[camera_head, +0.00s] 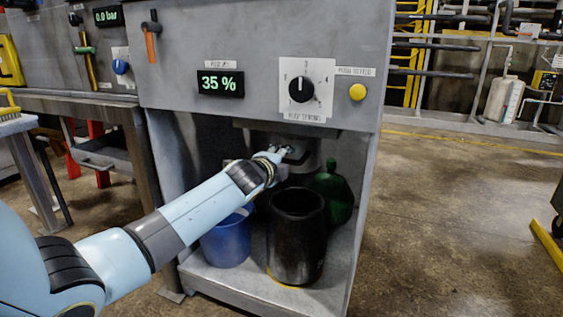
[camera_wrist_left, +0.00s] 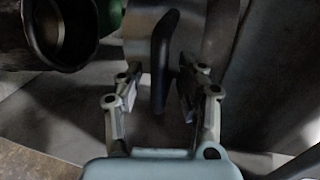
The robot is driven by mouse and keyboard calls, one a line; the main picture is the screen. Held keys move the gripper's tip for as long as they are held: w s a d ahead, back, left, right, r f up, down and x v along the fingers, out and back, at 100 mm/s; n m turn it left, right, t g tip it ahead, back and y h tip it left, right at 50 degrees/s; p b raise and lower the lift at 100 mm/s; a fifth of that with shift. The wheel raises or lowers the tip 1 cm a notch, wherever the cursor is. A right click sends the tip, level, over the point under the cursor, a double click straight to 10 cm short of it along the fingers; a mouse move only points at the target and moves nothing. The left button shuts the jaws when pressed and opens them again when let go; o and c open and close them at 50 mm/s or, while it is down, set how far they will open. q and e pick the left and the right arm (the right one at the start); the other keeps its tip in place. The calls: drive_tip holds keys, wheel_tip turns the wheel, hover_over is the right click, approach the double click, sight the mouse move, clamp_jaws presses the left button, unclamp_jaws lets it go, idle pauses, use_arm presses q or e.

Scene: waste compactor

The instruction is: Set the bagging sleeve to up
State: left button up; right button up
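The bagging sleeve appears to be the grey cylindrical part (camera_head: 306,160) under the machine's front panel, partly hidden by my left gripper. My left gripper (camera_head: 287,153) reaches into the bay beneath the panel, at this part. In the left wrist view a dark upright handle (camera_wrist_left: 161,55) stands in front of a grey curved surface. My left gripper (camera_wrist_left: 157,90) has its fingers on either side of the handle, apart, with gaps visible. I cannot tell whether either finger touches it. My right gripper is not in view.
A black bin (camera_head: 296,245), a blue bucket (camera_head: 226,243) and a green bottle (camera_head: 334,190) stand on the bay floor below. The panel above carries a dial (camera_head: 301,89), a yellow button (camera_head: 357,92) and a 35 % display (camera_head: 220,83). Open floor lies right.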

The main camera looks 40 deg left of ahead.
use_arm(q)
drive_tip(key=v, duration=1.2)
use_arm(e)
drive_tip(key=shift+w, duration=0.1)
